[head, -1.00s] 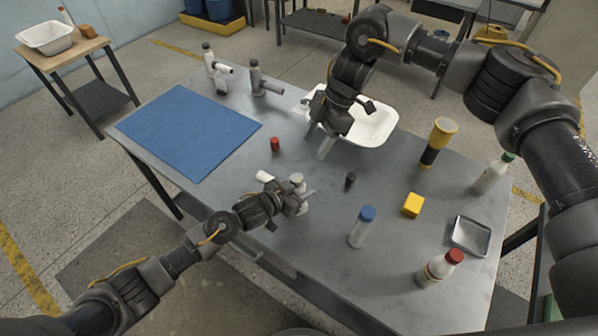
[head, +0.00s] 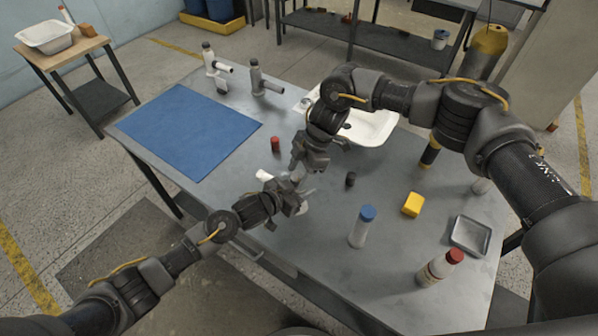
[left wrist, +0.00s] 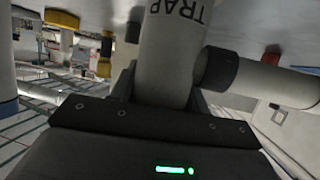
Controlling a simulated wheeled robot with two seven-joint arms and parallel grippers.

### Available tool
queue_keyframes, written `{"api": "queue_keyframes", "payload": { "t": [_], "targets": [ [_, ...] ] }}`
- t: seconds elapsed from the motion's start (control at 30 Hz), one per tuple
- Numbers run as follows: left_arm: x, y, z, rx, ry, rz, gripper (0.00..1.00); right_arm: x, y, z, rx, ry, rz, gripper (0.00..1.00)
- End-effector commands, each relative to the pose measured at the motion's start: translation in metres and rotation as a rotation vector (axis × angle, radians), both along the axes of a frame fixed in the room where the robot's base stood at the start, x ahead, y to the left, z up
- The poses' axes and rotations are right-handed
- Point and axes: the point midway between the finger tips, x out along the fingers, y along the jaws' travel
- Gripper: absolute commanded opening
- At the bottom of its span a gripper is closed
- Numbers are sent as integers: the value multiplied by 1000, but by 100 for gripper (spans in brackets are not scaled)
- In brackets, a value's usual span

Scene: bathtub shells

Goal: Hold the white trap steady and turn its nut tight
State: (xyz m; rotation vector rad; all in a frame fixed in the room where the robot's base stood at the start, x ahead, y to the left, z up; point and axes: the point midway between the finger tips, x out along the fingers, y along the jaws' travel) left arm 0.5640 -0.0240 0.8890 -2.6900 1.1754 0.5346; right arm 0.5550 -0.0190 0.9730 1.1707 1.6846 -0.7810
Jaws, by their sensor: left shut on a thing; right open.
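The white trap (left wrist: 172,62), marked TRAP, fills the middle of the left wrist view with its dark nut (left wrist: 217,69) on a side pipe (left wrist: 275,83). In the head view, the trap's side pipe (head: 264,176) shows near the table's front edge. My left gripper (head: 300,203) is shut on the trap body, which is mostly hidden behind the grippers there. My right gripper (head: 298,178) is open, pointing down at the top of the trap. Whether its fingers touch the trap or straddle its top cannot be told.
A white basin (head: 372,127) lies behind my right arm. A black cap (head: 350,179), a red cap (head: 275,144), a blue-capped bottle (head: 362,228) and a yellow block (head: 412,204) stand nearby. The blue mat (head: 190,130) is bare.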

Motion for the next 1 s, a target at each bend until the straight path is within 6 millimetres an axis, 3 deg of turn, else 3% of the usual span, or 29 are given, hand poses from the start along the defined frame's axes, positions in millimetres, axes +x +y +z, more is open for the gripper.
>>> {"api": "queue_keyframes", "payload": {
  "t": [0.27, 0.63, 1.0],
  "targets": [
    [0, 0, 0, 0, 1, -1, 19, 0, 1, -2, 0, 0, 0, 56],
    [0, 0, 0, 0, 1, -1, 19, 0, 0, -2, -1, 0, 0, 11],
    [0, 0, 0, 1, 1, 0, 19, 2, 1, -2, -4, 0, 220, 10]
  ]
}}
